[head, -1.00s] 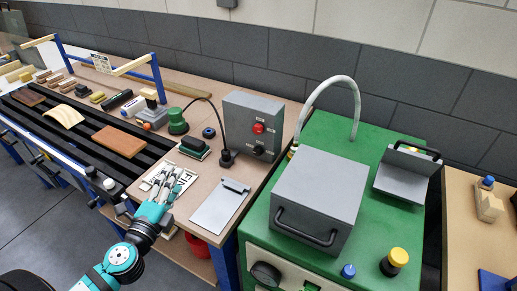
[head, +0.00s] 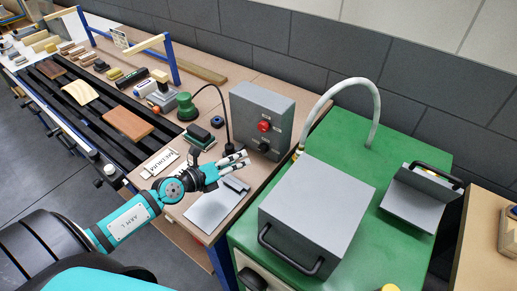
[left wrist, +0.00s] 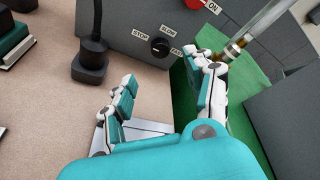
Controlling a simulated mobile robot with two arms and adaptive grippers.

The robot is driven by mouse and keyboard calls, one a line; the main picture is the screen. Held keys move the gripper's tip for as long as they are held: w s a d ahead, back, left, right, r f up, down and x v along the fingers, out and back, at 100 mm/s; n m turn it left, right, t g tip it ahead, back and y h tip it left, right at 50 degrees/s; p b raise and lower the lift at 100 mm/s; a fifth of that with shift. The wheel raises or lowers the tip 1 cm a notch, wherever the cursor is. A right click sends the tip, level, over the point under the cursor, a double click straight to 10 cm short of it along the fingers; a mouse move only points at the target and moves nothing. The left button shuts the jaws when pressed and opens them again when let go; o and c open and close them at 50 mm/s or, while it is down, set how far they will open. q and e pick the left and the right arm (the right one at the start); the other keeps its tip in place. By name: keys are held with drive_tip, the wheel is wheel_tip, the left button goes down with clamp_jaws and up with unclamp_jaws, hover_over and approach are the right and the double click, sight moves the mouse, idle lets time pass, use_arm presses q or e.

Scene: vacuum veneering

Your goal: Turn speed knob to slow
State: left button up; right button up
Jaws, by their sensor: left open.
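The black speed knob (head: 264,146) is on the front of the grey control box (head: 245,112). In the left wrist view the knob (left wrist: 160,48) sits between the labels STOP on its left and SLOW above it; a third label to its right is partly hidden. A small pale mark shows on the knob; I cannot tell for sure which label it points to. My left gripper (head: 239,158) is open and empty, in front of and a little below the knob. In the left wrist view its spread fingers (left wrist: 160,78) lie either side of the knob's line, apart from it. My right gripper is not in view.
A red button (head: 264,126) is above the knob. A black-based stalk with a cable (head: 229,149) stands left of the box front. A grey plate (head: 207,212) lies below my gripper. The green machine (head: 320,135) with a grey box (head: 318,205) and hose is close on the right.

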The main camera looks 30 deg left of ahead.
sight(261, 150)
use_arm(q)
drive_tip(key=x, duration=0.5)
drive_tip(key=shift+w+d, duration=0.1)
drive_tip(key=shift+w, duration=0.2)
drive_tip(key=x, duration=0.3)
drive_tip(key=shift+w+d+f, duration=0.1)
drive_tip(key=shift+w+f, duration=0.05)
drive_tip(key=shift+w+d, duration=0.1)
drive_tip(key=shift+w, duration=0.15)
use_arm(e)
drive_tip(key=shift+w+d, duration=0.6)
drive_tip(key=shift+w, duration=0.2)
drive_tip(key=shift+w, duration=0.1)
